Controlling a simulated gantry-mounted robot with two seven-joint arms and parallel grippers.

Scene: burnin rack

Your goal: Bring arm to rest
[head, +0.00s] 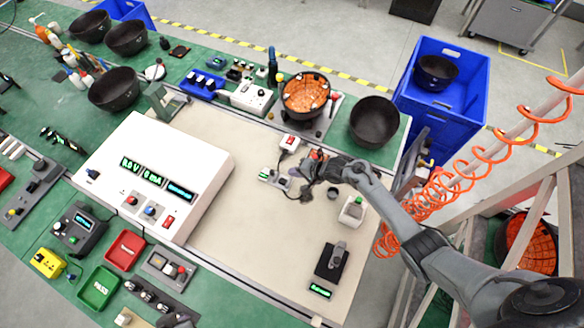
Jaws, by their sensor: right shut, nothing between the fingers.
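My right arm (385,195) reaches in from the lower right over the beige work mat (225,240). My right gripper (306,178) is shut and empty. It is above the mat, close beside a small grey fixture (273,179) with a green display; I cannot tell whether they touch. My left gripper is not clearly seen; a dark shape at the bottom edge is too cut off to name.
A white power supply (150,170) with lit displays stands left of the mat. A red-switch box (289,143), a white-topped block (352,210) and a black device (331,262) surround my right gripper. Blue crates (440,125) and an orange coiled hose (480,150) are at right.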

